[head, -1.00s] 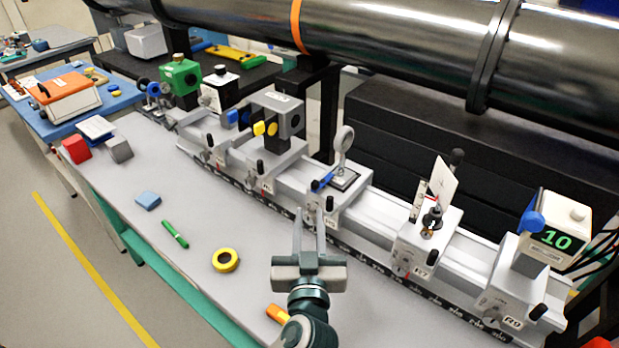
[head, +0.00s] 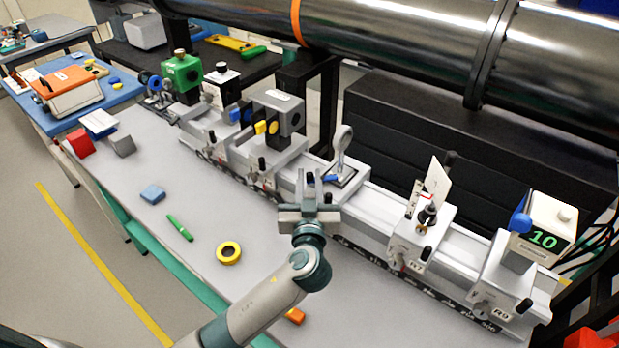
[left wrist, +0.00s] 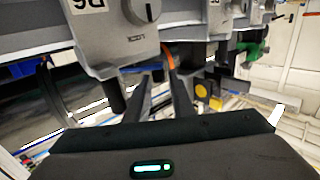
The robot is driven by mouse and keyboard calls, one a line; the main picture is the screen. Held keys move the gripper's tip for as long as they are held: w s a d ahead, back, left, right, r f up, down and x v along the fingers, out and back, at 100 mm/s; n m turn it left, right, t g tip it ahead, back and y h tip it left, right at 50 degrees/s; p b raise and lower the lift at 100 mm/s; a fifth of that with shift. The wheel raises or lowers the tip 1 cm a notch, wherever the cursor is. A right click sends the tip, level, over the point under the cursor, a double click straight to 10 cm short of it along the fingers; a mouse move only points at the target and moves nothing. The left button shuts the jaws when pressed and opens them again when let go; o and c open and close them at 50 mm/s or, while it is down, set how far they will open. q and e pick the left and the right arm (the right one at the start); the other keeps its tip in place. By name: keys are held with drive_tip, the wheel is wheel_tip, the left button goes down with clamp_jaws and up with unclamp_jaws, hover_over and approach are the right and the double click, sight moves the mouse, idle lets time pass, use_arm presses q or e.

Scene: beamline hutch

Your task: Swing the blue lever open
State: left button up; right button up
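The blue lever (head: 329,180) shows as a short blue bar at the foot of the round lens mount on the rail, partly hidden by my left gripper. My left gripper (head: 309,178) has its two fingers up and apart, with the tips close in front of the lever. In the left wrist view, both fingers (left wrist: 160,82) reach forward with a gap between them, and a thin blue piece (left wrist: 154,70) shows at the tips. I cannot tell whether they touch it. My right gripper is not in view.
A grey block with yellow knobs (head: 279,116) stands left of the lever.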

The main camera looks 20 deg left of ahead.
use_arm(q)
clamp_jaws()
drive_tip(key=shift+f, duration=0.1)
idle(1.2)
drive_tip(key=shift+c, duration=0.2)
unclamp_jaws()
drive_tip(key=shift+o, duration=0.2)
drive_tip(key=shift+s, duration=0.1)
